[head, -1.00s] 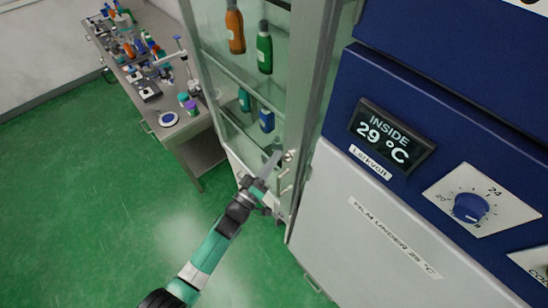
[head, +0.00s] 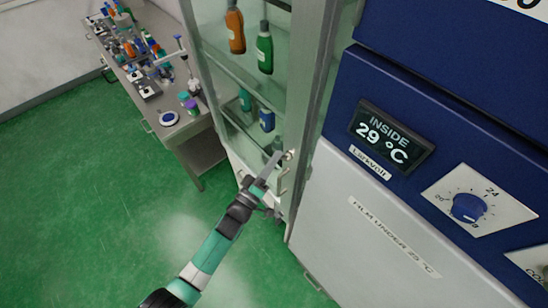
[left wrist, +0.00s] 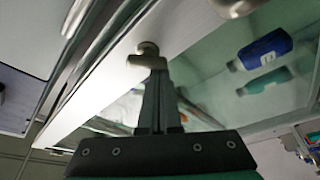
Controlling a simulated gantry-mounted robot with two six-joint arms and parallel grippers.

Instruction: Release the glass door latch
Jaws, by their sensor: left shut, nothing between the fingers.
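The glass door (head: 222,60) of a tall cabinet stands in the middle of the head view, with a pale metal frame along its right edge. A small round metal latch knob (head: 289,155) sits on that frame; it also shows in the left wrist view (left wrist: 147,50). My left gripper (head: 277,161) is shut and empty, its tips at the knob. In the left wrist view the fingertips (left wrist: 157,66) lie right against the knob or just in front of it; I cannot tell whether they touch. My right gripper is in neither view.
A blue and white unit with a 29 °C display (head: 391,138) and a blue dial (head: 468,208) stands close on the right. Bottles, including a green one (head: 264,50), stand behind the glass. A cluttered bench (head: 180,133) is at left. The green floor (head: 90,215) is open.

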